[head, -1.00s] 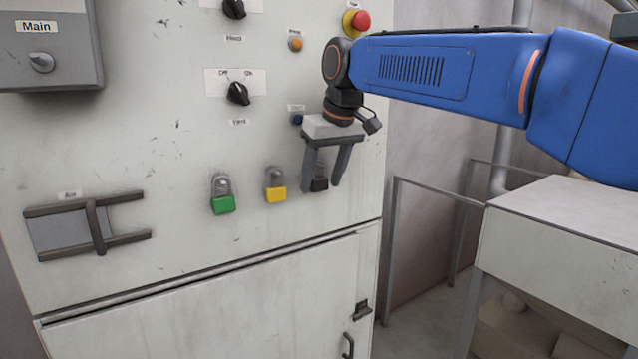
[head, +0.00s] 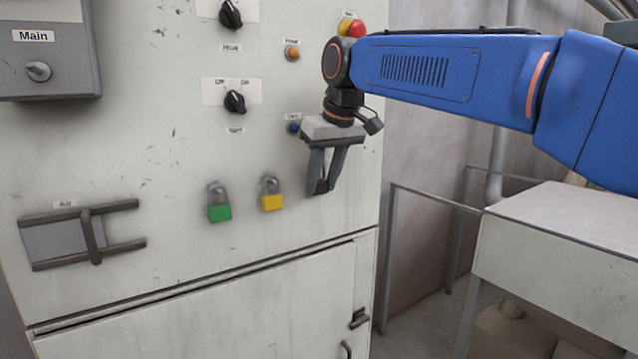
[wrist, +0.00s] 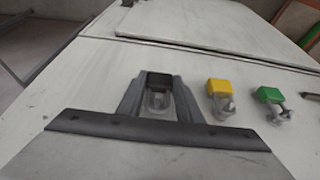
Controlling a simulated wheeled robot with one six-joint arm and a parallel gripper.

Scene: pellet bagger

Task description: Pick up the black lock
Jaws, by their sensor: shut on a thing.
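The black lock (wrist: 158,80) is between the fingers of my gripper in the wrist view, its dark body at the fingertips and its grey shackle toward the palm. In the head view my gripper (head: 321,188) points down in front of the pale cabinet panel and is shut on the lock. Only a small dark part of the lock (head: 321,184) shows there between the fingers. I cannot tell whether the shackle still touches the panel.
A yellow lock (head: 271,202) and a green lock (head: 219,212) hang on the panel just left of my gripper. A blue button (head: 293,127) and black knobs are above. A sliding latch (head: 90,235) is at left. A railing (head: 388,260) and pale table (head: 560,240) stand right.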

